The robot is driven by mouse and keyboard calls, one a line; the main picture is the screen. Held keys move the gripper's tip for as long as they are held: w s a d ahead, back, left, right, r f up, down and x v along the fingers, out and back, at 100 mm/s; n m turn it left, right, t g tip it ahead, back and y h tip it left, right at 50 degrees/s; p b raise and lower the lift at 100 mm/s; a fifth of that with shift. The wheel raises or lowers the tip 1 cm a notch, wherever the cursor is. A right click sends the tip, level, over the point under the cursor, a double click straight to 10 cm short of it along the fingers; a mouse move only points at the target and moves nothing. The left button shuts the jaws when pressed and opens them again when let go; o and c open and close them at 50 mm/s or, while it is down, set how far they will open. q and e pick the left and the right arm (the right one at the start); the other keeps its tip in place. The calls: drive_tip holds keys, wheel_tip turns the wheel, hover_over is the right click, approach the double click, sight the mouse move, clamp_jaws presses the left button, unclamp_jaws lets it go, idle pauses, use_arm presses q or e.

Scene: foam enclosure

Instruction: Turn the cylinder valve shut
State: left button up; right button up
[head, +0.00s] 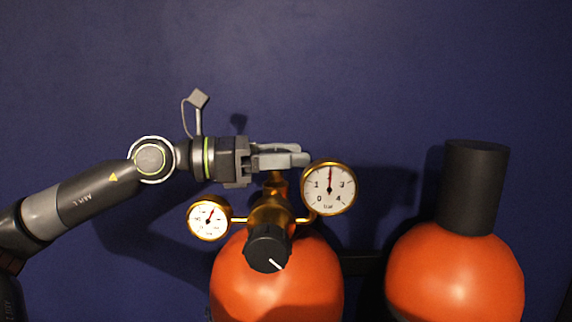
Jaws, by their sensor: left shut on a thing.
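An orange cylinder (277,285) stands in the lower middle, with a brass regulator body (270,208) on top. My left gripper (290,160) comes in from the left above the brass. It is shut on the top of the cylinder valve (278,182), whose brass stem shows just below the fingers. The gripped part is hidden by the fingers. A black knob (268,249) with a white mark faces me below. My right gripper is not in view.
A large round gauge (329,187) sits close to my fingertips on the right, and a smaller gauge (209,218) sits at the left. A second orange cylinder (455,280) with a black cap (473,187) stands at the right. The dark blue wall (400,70) is behind; space above is clear.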

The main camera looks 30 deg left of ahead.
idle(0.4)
use_arm(q)
drive_tip(key=o, duration=1)
drive_tip(key=shift+c, duration=0.2)
drive_tip(key=shift+s+a+f+b, duration=0.1)
drive_tip(key=shift+a+f+b, duration=0.15)
drive_tip(key=shift+b, duration=0.5)
drive_tip(key=b+v, duration=1.7)
drive_tip(key=b, duration=0.1)
drive_tip(key=shift+a+r+b, duration=0.15)
drive_tip(key=shift+r+b, duration=0.1)
drive_tip(key=shift+b, duration=0.15)
